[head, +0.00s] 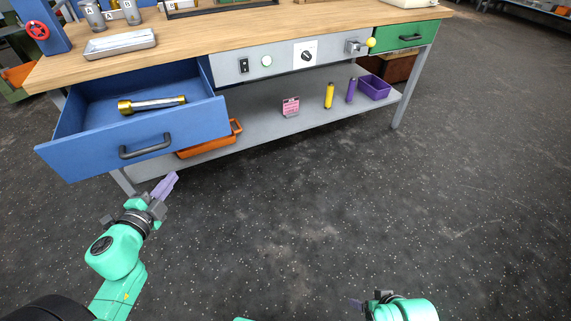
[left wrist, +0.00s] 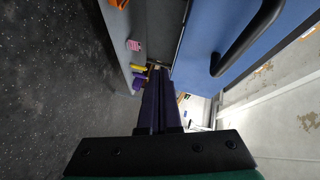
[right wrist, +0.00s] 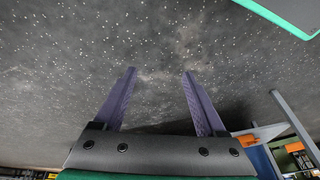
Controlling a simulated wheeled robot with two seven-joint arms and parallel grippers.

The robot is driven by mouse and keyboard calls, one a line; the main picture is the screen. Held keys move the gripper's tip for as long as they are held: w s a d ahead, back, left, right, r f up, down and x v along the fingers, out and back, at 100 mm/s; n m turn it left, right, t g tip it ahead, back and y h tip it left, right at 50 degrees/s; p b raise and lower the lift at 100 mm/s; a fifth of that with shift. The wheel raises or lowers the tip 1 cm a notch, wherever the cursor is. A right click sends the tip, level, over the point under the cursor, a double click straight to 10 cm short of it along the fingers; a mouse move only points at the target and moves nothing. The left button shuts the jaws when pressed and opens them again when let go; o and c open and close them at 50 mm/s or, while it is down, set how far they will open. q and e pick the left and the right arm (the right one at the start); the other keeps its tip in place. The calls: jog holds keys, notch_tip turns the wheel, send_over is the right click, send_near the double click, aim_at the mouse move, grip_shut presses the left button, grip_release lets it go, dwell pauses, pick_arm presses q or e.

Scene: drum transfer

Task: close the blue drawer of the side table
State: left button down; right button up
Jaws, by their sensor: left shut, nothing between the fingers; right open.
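The blue drawer (head: 90,155) of the side table (head: 240,32) is pulled well out at the left. A tool with a gold-coloured head (head: 150,103) lies inside it. Its dark bar handle (head: 146,147) is on the front face; the handle also shows large in the left wrist view (left wrist: 250,38). My left gripper (head: 170,178) is shut and empty, just below and in front of the drawer, apart from the handle in the head view. My right gripper (right wrist: 160,75) is open and empty over the floor, away from the table; only part of it shows in the head view.
A shut green drawer (head: 405,36) is at the table's right end. The lower shelf (head: 255,120) holds an orange tray (head: 210,143), a pink card, yellow and purple cylinders and a purple bin (head: 374,88). A metal tray (head: 120,44) lies on top. The floor in front is clear.

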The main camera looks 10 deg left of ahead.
pick_arm(q)
jog(key=d+r+m+t+h+b, duration=0.2)
jog(key=d+r+m+h, duration=0.1)
jog(key=d+r+m, duration=0.4)
jog(key=n, duration=0.1)
send_near(215, 120)
jog(key=w+d, duration=0.3)
pick_arm(e)
notch_tip(215, 120, up, 4)
jog(key=r, duration=0.1)
pick_arm(q)
jog(key=w+a, duration=0.2)
jog(key=shift+w+f, duration=0.15)
jog(key=shift+w, duration=0.1)
jog(key=shift+w+a, duration=0.1)
jog(key=shift+w, duration=0.1)
pick_arm(e)
jog(key=shift+t+y, duration=0.5)
jog(key=shift+t, duration=0.3)
jog(key=a+f, duration=0.1)
jog(key=w+f, duration=0.1)
jog(key=a+f, duration=0.1)
jog(key=shift+w+a, duration=0.3)
pick_arm(q)
jog(key=shift+b, duration=0.3)
